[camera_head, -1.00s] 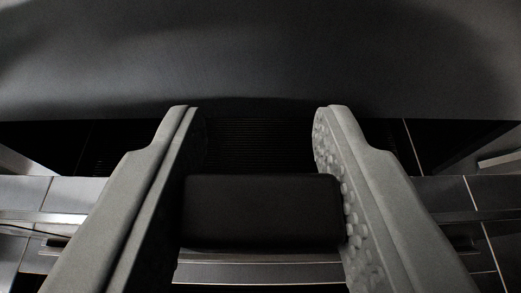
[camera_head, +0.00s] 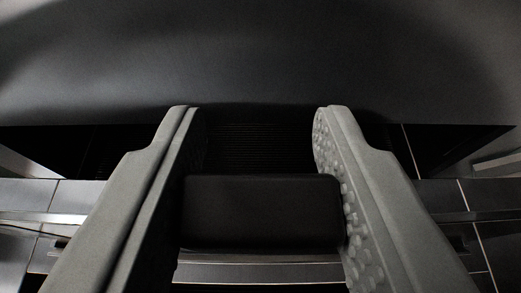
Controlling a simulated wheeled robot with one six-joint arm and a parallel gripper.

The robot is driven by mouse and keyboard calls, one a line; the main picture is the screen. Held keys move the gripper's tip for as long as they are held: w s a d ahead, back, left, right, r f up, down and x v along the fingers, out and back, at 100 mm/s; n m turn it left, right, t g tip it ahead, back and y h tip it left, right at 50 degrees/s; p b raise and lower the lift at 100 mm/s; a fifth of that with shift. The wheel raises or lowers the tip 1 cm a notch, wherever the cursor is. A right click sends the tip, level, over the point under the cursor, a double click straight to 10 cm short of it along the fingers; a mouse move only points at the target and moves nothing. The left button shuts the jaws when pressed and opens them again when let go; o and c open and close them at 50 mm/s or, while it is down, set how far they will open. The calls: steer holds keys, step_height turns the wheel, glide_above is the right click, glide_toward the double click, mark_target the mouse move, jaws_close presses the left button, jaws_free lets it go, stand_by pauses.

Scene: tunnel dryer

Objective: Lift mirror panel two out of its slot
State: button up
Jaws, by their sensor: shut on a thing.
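My gripper (camera_head: 258,112) shows with one grey finger on each side, the inner pads dimpled. It is shut on a dark, smooth block (camera_head: 262,212) with rounded edges, which spans the gap between the fingers. A broad dark grey surface (camera_head: 260,60) with soft curved shading fills the top of the view, beyond the fingertips; it may be the mirror panel. I cannot tell whether the block is joined to it. No number marking shows, and the slot cannot be made out.
A black recess with fine ribs (camera_head: 258,148) lies between the fingertips and the block. Grey tiles (camera_head: 25,200) and pale metal rails (camera_head: 265,272) run behind and below the fingers. Pale bars stand at the far left and right edges.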

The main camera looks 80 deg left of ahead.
steer(key=shift+r, duration=0.2)
steer(key=shift+r, duration=1.15)
steer(key=shift+r, duration=1.85)
